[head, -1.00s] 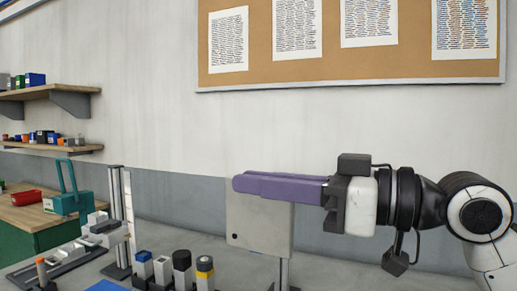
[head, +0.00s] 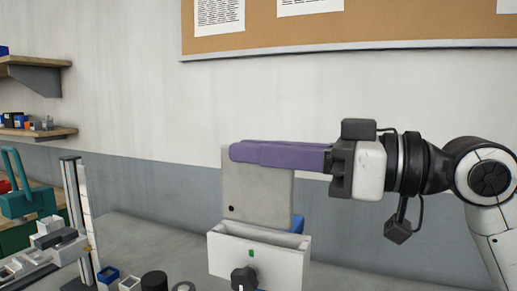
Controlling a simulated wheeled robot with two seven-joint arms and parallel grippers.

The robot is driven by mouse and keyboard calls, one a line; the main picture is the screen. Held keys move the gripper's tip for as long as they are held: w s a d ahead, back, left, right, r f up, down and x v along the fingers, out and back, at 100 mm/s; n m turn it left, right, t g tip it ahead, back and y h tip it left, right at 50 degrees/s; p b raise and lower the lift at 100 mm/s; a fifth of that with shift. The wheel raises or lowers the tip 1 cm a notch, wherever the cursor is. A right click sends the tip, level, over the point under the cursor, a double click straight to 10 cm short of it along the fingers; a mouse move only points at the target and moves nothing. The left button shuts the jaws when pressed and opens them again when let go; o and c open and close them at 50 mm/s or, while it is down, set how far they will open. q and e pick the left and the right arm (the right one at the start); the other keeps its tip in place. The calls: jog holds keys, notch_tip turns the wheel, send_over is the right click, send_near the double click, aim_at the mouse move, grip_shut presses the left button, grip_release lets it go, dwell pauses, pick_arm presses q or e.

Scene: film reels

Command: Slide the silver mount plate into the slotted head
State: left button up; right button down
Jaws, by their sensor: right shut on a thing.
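The silver mount plate (head: 257,190) is a flat grey plate with a small dark hole near its lower left corner. My right gripper (head: 262,154), with purple fingers, is shut on its top edge and holds it upright. The slotted head (head: 232,262) is a white box with an open slot along its top, a small green mark and a dark knob (head: 244,279) on its front. The plate's lower edge meets the slot's rim in the picture. I cannot tell how far it reaches inside. My left gripper is out of view.
A blue part (head: 298,224) shows behind the slotted head's right end. Lower left stand a metal upright (head: 76,205), a teal-handled device (head: 22,200) and several small blocks and a black cylinder (head: 154,281).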

aim_at(223, 180)
notch_tip(223, 180, down, 4)
jog(key=b, duration=0.3)
jog(key=shift+f, duration=0.2)
jog(key=shift+f+b, duration=0.1)
jog(key=shift+b, duration=0.25)
jog(key=shift+d, duration=0.2)
dwell(0.4)
jog(key=shift+p, duration=0.4)
jog(key=shift+f+b, duration=0.45)
jog(key=shift+f, duration=0.2)
